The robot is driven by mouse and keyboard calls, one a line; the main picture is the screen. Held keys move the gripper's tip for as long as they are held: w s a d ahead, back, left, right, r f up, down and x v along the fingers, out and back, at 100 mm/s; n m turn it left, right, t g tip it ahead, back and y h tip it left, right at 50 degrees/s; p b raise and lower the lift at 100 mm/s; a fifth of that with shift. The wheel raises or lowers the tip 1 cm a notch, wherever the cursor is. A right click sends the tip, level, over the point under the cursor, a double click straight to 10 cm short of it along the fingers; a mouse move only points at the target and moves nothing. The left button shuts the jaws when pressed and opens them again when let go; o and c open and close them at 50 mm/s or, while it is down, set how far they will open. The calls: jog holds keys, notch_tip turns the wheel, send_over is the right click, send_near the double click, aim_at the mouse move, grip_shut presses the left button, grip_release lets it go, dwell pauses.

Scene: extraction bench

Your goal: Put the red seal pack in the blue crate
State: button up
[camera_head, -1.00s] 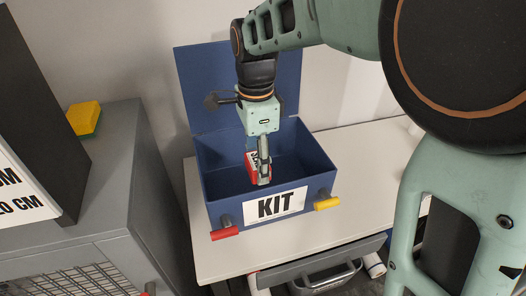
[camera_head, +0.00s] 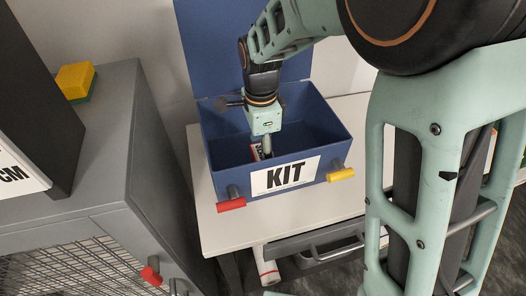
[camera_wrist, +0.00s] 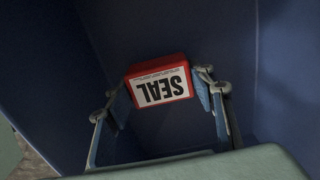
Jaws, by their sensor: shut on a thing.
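The blue crate (camera_head: 222,177), labelled KIT with its lid raised at the back, stands on a white table. My gripper (camera_head: 266,153) reaches down into the crate, its fingertips partly hidden by the front wall in the head view. In the wrist view my gripper (camera_wrist: 165,97) is shut on the red seal pack (camera_wrist: 160,85), which has a white SEAL label. The pack sits between the two fingers with blue crate walls around it. In the head view only a small part of the pack (camera_head: 255,150) shows. I cannot tell whether it touches the crate floor.
The crate's front has a red handle (camera_head: 231,204) and a yellow handle (camera_head: 340,174). A grey cabinet (camera_head: 110,150) stands at the left with a yellow-green sponge (camera_head: 76,81) on top. The white table (camera_head: 290,222) has bare room before the crate.

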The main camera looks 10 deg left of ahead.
jog(key=shift+f, duration=1.25)
jog(key=shift+f, duration=0.2)
jog(key=o, duration=1.3)
jog(key=shift+c, duration=0.2)
jog(key=shift+r, duration=0.15)
notch_tip(320, 180, up, 12)
jog(key=shift+r, duration=0.1)
